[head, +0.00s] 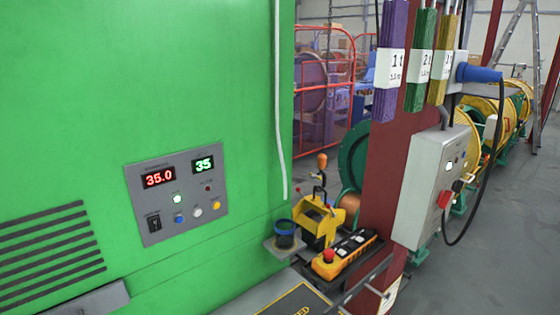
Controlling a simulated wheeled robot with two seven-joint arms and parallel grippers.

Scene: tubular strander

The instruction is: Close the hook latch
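I cannot make out a hook latch for certain in the head view. A yellow device (318,224) with an upright lever topped by an orange knob (322,160) stands beside the green cabinet (140,90); I cannot tell whether it bears the latch. A red tubular guard frame (324,32) stands in the background, too small to show any latch on it. Neither of my grippers is in view.
A control panel (156,228) is on the green cabinet. A yellow pendant (345,253) lies before a red column (386,165) with a grey switch box (425,190) and hanging slings (394,45). A cable loops at right.

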